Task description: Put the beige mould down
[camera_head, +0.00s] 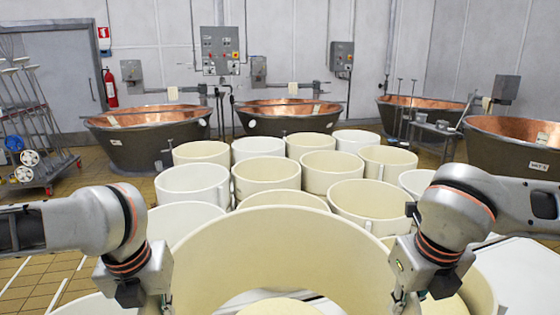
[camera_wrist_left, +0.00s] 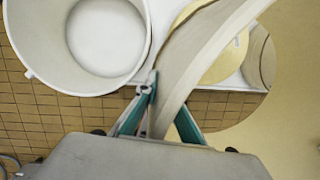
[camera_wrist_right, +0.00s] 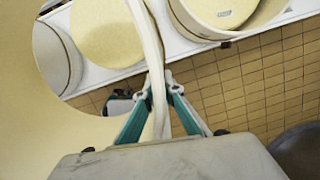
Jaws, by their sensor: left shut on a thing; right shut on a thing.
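The beige mould is a large, open ring-shaped tub (camera_head: 285,245) close in front of me in the head view. Its wall also runs between the fingers in the left wrist view (camera_wrist_left: 207,50) and the right wrist view (camera_wrist_right: 148,40). My left gripper (camera_wrist_left: 166,98) is shut on the wall at the mould's left side. My right gripper (camera_wrist_right: 160,93) is shut on the wall at its right side. In the head view the fingertips are mostly at or below the bottom edge. The mould's lower edge is hidden there, so I cannot tell its clearance.
Several cream and white moulds (camera_head: 265,175) stand close together on a white surface (camera_head: 520,275) beyond the held mould. Copper vats (camera_head: 148,135) stand along the back wall. A tool rack (camera_head: 30,130) is at the left. Tiled floor (camera_head: 30,275) shows at the left.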

